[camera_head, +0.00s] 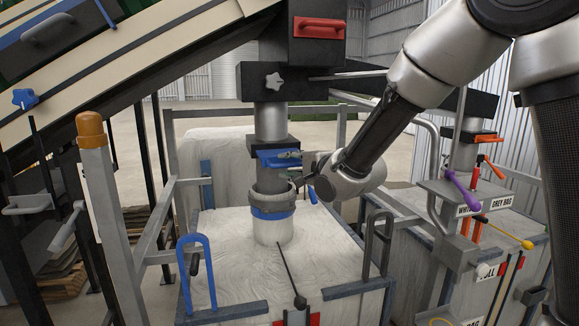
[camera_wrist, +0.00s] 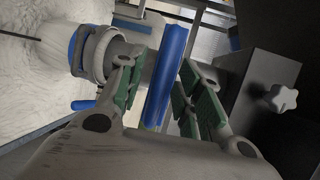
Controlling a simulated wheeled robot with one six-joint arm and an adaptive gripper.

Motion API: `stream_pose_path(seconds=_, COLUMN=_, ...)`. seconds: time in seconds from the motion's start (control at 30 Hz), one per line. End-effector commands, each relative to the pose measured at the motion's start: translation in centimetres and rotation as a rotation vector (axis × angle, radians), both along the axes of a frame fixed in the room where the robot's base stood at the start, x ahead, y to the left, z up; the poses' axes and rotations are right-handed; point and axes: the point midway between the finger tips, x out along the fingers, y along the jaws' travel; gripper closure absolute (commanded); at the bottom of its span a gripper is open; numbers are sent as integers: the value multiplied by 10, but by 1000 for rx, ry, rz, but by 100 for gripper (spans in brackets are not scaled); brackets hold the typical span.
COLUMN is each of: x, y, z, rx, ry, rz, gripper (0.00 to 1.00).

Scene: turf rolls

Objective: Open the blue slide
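The blue slide (camera_head: 280,159) sticks out of a black block on the grey spout, above a white bag. In the wrist view its blue edge (camera_wrist: 165,75) runs upright between the two green-padded fingers of my gripper (camera_wrist: 160,90). Gaps show between the slide and the pads, so the gripper is open around it and does not seem to touch it. In the head view my gripper (camera_head: 308,173) reaches in from the right, close to the slide; its fingertips are partly hard to make out.
A grey collar with a blue band (camera_head: 272,213) and a small blue lever (camera_head: 312,195) sits just below. The white bag (camera_head: 274,262) stands inside a metal frame. A red handle (camera_head: 318,27) and a star knob (camera_head: 274,81) are above. Another spout (camera_head: 470,160) stands at the right.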

Motion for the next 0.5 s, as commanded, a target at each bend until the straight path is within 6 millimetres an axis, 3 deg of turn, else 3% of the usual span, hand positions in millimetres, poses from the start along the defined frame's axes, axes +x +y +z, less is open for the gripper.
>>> stream_pose_path(seconds=0.5, x=-77, y=-62, z=19, rx=2, ry=-2, rz=0, gripper=65)
